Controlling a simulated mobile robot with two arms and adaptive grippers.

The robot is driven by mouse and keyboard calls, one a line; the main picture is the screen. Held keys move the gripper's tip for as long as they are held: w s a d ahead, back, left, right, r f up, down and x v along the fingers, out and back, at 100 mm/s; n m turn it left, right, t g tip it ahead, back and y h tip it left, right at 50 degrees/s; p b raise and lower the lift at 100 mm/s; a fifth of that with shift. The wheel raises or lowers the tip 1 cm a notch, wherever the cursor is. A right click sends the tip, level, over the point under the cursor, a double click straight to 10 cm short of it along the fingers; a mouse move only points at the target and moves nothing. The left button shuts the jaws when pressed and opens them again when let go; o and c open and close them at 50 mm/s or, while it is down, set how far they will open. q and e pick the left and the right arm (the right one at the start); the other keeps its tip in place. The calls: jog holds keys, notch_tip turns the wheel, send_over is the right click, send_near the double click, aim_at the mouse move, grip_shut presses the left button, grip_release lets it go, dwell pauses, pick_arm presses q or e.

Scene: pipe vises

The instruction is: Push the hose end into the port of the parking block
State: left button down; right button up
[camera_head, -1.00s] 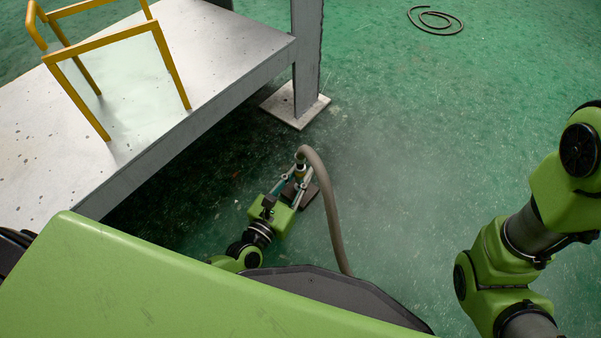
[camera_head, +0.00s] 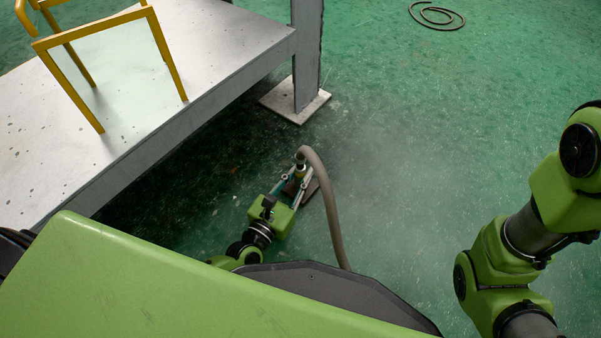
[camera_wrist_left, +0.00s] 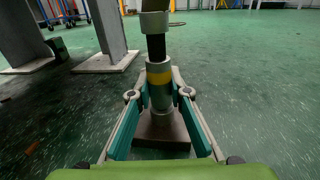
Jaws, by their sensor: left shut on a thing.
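The brown-grey hose (camera_head: 328,205) arches over and comes down to its end at my left gripper (camera_head: 300,176). In the left wrist view the hose end (camera_wrist_left: 158,75) is an upright silver fitting with a yellow band, below a black section and a grey collar. My left gripper (camera_wrist_left: 158,94) is shut on this fitting, one teal finger on each side. The dark brown parking block (camera_wrist_left: 160,140) lies on the floor directly under it; it also shows in the head view (camera_head: 311,190). The port is hidden, and I cannot tell how deep the fitting sits. My right gripper is out of view.
A grey platform (camera_head: 225,75) with a yellow frame (camera_head: 165,55) stands at upper left. A grey post on a pale base plate (camera_head: 295,108) stands just beyond the block. A coiled hose (camera_head: 437,17) lies far off.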

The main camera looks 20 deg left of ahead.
pick_arm(q)
jog(key=shift+f, duration=0.1)
jog(key=c, duration=1.8)
grip_release()
jog(key=shift+f, duration=0.1)
